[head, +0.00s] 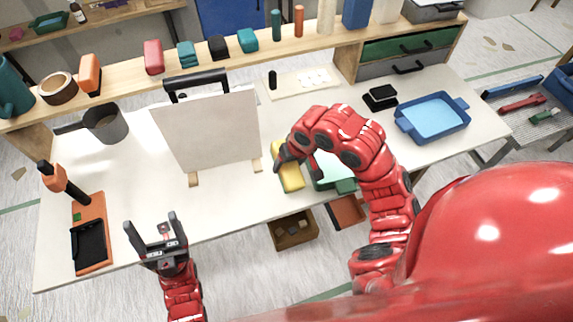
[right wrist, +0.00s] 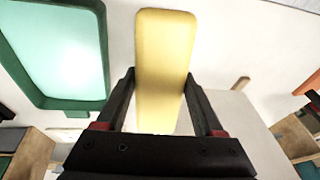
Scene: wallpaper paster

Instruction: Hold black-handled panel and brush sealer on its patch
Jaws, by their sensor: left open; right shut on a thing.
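The pale panel (head: 210,132) with a black handle (head: 197,84) along its top stands tilted on the table, with small wooden feet at its lower edge. I cannot make out a patch on its face. My right gripper (right wrist: 160,80) is shut on a yellow block (right wrist: 160,60), to the right of the panel; the block also shows in the head view (head: 291,178). A green tray (head: 345,186) with pale liquid is beside it, partly hidden by my right arm.
An orange tool stand (head: 90,230) and a grey pot (head: 105,122) are on the left of the table. A blue tray (head: 433,117) and a black box (head: 380,97) are on the right. A shelf (head: 250,60) with several items runs behind. Table between stand and panel is clear.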

